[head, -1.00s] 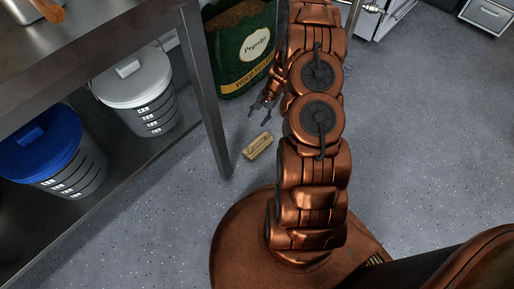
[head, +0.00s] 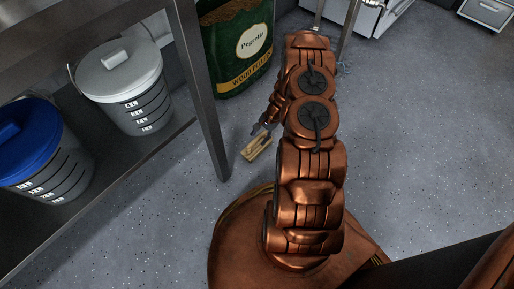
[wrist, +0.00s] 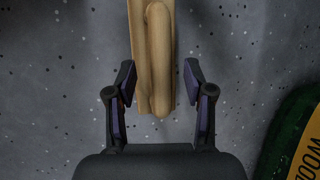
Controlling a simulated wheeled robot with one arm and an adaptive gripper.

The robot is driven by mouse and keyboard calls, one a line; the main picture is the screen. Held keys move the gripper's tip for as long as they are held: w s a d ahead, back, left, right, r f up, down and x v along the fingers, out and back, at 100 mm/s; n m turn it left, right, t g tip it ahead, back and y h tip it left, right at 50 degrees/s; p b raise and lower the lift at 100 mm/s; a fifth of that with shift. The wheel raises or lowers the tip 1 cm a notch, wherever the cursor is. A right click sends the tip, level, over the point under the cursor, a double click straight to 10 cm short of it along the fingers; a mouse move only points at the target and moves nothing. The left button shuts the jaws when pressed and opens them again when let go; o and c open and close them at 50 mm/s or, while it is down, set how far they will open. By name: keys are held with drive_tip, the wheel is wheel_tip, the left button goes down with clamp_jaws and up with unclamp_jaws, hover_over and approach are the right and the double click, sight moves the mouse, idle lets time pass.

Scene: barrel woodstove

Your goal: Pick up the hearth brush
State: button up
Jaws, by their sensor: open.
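The hearth brush (head: 257,148) is a small pale wooden piece lying on the grey floor near the table leg. In the wrist view the brush (wrist: 152,50) reaches in from the top edge, with its rounded near end between the fingers; its far end is out of frame and I see no bristles. My gripper (head: 265,131) is just over the brush in the head view. In the wrist view my gripper (wrist: 160,82) is open, one finger on each side of the brush, with gaps visible on both sides.
A metal table leg (head: 205,100) stands close left of the brush. A green wood pellet bag (head: 230,50) stands behind it. A grey-lidded bucket (head: 125,85) and a blue-lidded bucket (head: 40,150) sit on the lower shelf.

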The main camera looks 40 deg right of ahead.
sight(257, 144)
drive_tip(key=shift+x, duration=1.25)
drive_tip(key=shift+c, duration=0.2)
drive_tip(key=shift+r, duration=0.1)
clamp_jaws()
